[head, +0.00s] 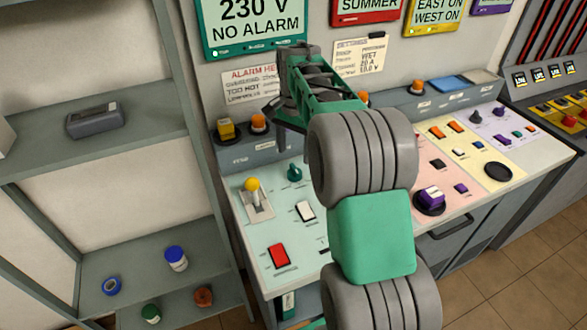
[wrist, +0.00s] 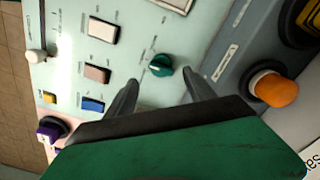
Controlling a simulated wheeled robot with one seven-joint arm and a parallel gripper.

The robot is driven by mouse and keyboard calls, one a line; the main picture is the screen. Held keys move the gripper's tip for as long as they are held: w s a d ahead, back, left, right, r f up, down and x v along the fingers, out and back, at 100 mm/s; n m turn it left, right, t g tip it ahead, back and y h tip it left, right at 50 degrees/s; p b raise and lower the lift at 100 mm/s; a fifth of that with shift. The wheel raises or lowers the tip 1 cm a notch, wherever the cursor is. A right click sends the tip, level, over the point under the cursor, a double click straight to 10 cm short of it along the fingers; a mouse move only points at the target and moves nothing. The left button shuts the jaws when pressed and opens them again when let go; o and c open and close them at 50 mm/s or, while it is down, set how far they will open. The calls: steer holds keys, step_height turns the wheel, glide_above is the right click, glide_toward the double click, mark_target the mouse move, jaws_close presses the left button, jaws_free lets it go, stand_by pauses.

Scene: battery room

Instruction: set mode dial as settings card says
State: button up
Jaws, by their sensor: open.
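A small green dial (head: 294,173) sits on the pale teal panel, left of my arm in the head view. In the wrist view the green dial (wrist: 160,66) lies just beyond and between my fingertips, with no visible contact. My gripper (wrist: 160,78) is open and empty. In the head view it is raised over the back of the console. The settings card (head: 360,56) is on the wall behind; its small lines are only partly legible, seemingly "FEET", "20 A" and "13.0 V". I cannot tell the dial's labels or its exact setting.
A yellow-topped lever (head: 252,190), a red rocker (head: 279,256) and a white rocker (head: 305,211) share the teal panel. A purple knob (head: 431,198) stands on the pink panel. An orange button (wrist: 273,88) protrudes near my gripper. Shelves (head: 100,150) stand at left.

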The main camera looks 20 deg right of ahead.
mark_target(294, 169)
step_height(294, 169, down, 8)
steer(key=shift+r+p, duration=0.2)
steer(key=shift+p, duration=0.15)
steer(key=shift+w+r, duration=0.1)
steer(key=c, duration=1.3)
